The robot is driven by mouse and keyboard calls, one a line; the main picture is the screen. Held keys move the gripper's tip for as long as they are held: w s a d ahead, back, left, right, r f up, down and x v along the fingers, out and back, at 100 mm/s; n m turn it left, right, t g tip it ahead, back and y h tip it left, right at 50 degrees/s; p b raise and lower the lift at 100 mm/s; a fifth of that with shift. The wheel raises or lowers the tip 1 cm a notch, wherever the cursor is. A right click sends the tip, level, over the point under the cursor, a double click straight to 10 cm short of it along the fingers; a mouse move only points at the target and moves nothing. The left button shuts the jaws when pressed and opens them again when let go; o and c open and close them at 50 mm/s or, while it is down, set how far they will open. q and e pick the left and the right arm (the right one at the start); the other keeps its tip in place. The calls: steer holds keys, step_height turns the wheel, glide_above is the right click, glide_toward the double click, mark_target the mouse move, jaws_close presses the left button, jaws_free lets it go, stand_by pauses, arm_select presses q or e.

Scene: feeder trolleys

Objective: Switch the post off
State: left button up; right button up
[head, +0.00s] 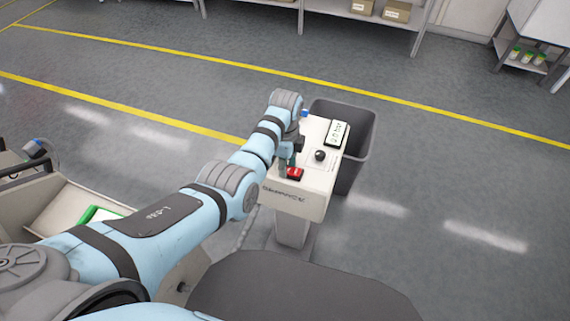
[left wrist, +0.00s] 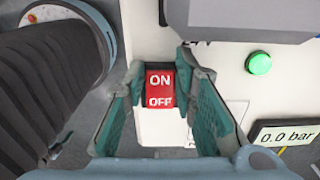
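The post (head: 307,195) is a pale box on a stand, with a red rocker switch (head: 295,173) on its top face. In the left wrist view the switch (left wrist: 160,88) reads ON and OFF; I cannot tell which half is pressed. A green lamp (left wrist: 259,63) looks lit, and a display (left wrist: 287,134) reads 0.0 bar. My left gripper (head: 291,162) is over the post at the switch. In the left wrist view its fingers (left wrist: 164,76) are apart, one on each side of the switch, with nothing held. Contact cannot be told. My right gripper is not in view.
A black knob (head: 320,155) stands up from the post's top. A dark grey bin (head: 360,160) is right behind the post. A trolley with a tray (head: 65,215) is at the left. Shelves with boxes stand at the back; the floor to the right is clear.

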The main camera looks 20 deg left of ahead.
arm_select(q)
jaws_close()
steer(key=shift+s+d+r+y+p, duration=0.1)
steer(key=shift+d+r+y+p, duration=0.15)
steer(key=shift+y+p, duration=0.25)
steer(key=shift+d+f+y, duration=0.1)
steer(key=shift+d+y, duration=0.05)
steer(key=shift+y, duration=0.65)
steer(key=shift+d+f+y+b, duration=0.1)
steer(key=shift+f+y+b, duration=0.1)
steer(key=shift+y+b, duration=0.55)
steer(key=shift+r+b, duration=0.15)
steer(key=shift+b, duration=0.3)
steer(key=shift+r+y, duration=0.25)
steer(key=o, duration=0.7)
jaws_free()
